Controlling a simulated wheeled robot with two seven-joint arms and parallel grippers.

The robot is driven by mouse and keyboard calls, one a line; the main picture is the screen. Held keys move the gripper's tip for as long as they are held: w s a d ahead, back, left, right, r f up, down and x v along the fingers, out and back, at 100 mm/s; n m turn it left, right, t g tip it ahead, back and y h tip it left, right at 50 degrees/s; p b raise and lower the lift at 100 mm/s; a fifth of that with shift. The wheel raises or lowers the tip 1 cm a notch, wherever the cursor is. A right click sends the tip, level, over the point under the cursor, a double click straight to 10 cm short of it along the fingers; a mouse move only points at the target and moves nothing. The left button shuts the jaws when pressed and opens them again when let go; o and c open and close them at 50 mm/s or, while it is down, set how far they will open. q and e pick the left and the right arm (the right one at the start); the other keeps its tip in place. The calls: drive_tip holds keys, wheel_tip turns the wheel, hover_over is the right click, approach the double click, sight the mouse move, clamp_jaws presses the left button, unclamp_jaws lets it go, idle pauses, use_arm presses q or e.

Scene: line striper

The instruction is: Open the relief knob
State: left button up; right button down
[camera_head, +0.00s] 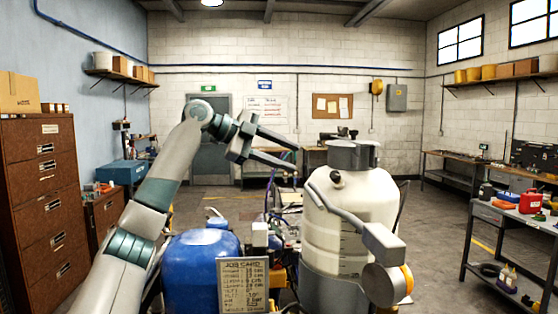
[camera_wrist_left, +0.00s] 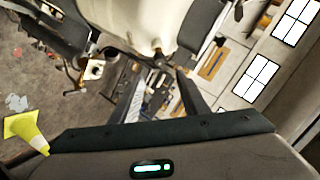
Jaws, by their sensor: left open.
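A small dark knob (camera_head: 337,179), which looks like the relief knob, sits on the front upper shoulder of the white tank (camera_head: 350,215). A grey cap (camera_head: 352,155) covers the tank's top. My left gripper (camera_head: 296,157) is open and empty to the left of the tank, a little above the knob's height and apart from it. In the left wrist view the tank (camera_wrist_left: 140,20) is at the top, with a small dark spot at its edge that may be the knob. My right gripper (camera_head: 308,188) reaches in front of the tank from the lower right; its jaw opening is unclear.
A blue tank (camera_head: 200,270) and a job card (camera_head: 245,286) stand in front at left. Brown drawers (camera_head: 40,200) line the left wall. A bench with tools (camera_head: 515,215) is at right. A yellow cone (camera_wrist_left: 26,130) shows in the left wrist view.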

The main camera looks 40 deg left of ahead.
use_arm(q)
drive_tip(key=shift+v, duration=0.95)
use_arm(e)
drive_tip(key=shift+d+f, duration=0.1)
drive_tip(key=shift+f, duration=0.2)
drive_tip(key=shift+d, duration=0.1)
